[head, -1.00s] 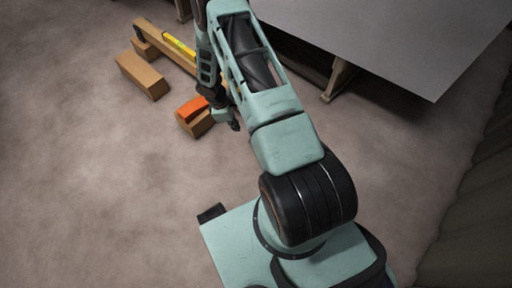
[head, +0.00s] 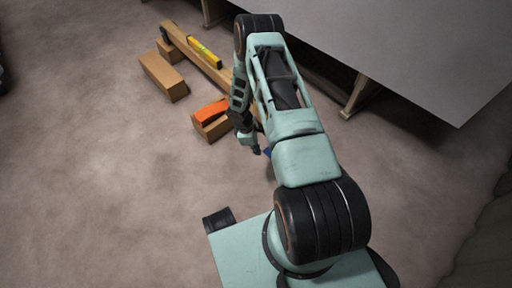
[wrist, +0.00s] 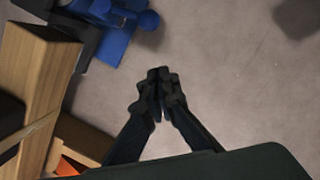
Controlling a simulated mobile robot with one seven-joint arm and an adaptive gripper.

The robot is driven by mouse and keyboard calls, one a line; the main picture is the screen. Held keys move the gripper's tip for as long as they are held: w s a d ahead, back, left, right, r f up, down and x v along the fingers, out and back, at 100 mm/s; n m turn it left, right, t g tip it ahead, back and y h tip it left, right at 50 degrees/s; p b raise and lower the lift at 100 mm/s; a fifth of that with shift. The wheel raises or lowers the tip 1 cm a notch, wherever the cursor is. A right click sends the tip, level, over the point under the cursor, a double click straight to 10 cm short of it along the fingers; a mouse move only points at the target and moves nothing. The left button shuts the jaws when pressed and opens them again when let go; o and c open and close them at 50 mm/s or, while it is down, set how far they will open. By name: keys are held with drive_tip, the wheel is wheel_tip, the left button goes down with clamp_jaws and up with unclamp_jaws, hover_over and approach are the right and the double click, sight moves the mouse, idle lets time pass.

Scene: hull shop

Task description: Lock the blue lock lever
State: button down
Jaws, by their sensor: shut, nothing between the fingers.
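A blue part (wrist: 118,42) with a rounded blue knob (wrist: 148,20) shows at the top left of the wrist view, against a dark fitting by a wooden beam. I take it for the lock lever, but its top is cut off by the frame. In the head view only a small blue patch (head: 268,152) shows, mostly hidden behind my arm. My gripper (wrist: 159,78) is shut and empty, with its fingertips together over the floor, below and slightly right of the blue part and apart from it in the picture. In the head view my gripper (head: 257,150) is beside the blue patch.
A wooden beam (head: 186,40) carries a yellow level (head: 205,52). A loose wood block (head: 163,76) and an orange item (head: 210,111) on another block lie left of my arm. A large grey panel (head: 420,50) on wooden supports stands at right. The floor at left is open.

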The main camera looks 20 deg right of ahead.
drive_tip(key=s+d+f+b, duration=0.1)
drive_tip(key=s+d+f, duration=0.1)
drive_tip(key=d+f, duration=0.2)
drive_tip(key=shift+d+f+b, duration=0.15)
drive_tip(key=shift+f+b, duration=0.2)
